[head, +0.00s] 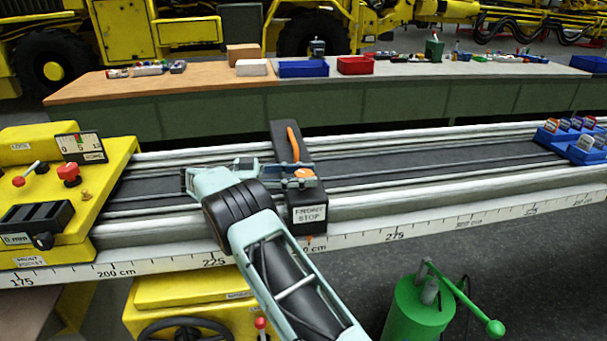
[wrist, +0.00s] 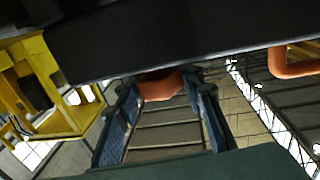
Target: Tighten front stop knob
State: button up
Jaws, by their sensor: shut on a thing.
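The front stop (head: 308,214) is a dark block with a white "FRONT STOP" label, sitting across the rail near the 260 cm part of the scale. An upright orange handle (head: 293,143) stands on the stop beyond the knob; an orange loop (wrist: 293,62) shows at the right of the wrist view.
The rail (head: 430,163) runs across the view with a cm scale (head: 395,236) along its front. A yellow control unit (head: 28,150) is at left, a blue tray (head: 572,143) at the right end. A green pump (head: 418,308) stands in front. A workbench (head: 210,83) lies behind.

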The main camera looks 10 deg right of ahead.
aim_at(305, 173)
jog(key=shift+d, duration=0.1)
jog(key=o, duration=1.2)
notch_tip(305, 173, up, 10)
jog(key=shift+r, duration=0.1)
